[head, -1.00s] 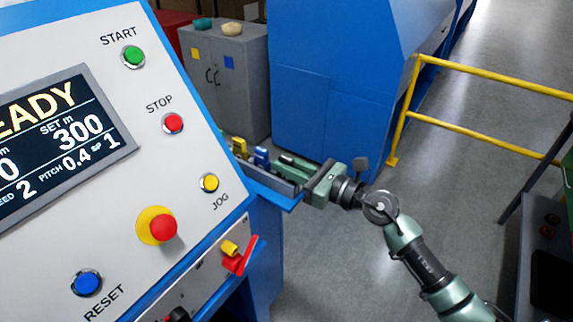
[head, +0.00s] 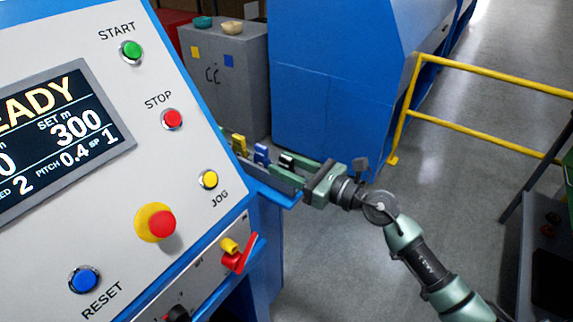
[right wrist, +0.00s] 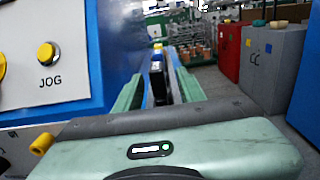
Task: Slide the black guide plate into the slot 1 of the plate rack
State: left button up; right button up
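The black guide plate (head: 287,159) stands at the near end of a row of coloured pieces on the blue ledge. In the right wrist view the black plate (right wrist: 158,80) shows between my two green fingers. My right gripper (head: 282,168) is open around it, with room between the fingers and the plate. The plate rack is mostly hidden by the fingers and the ledge's grey side wall (head: 280,182). I cannot make out the slot numbers or how deep the plate sits. My left gripper is not in view.
A blue piece (head: 262,155) and a yellow piece (head: 239,144) stand farther along the row. The control panel (head: 150,130) rises close on the left. A grey cabinet (head: 235,90) and a yellow railing (head: 480,75) stand beyond.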

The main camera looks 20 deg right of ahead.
jog(key=b+v, duration=0.3)
jog(key=v, duration=0.4)
jog(key=shift+s+d, duration=0.15)
jog(key=shift+s, duration=0.05)
jog(key=shift+s+d, duration=0.1)
dwell(0.3)
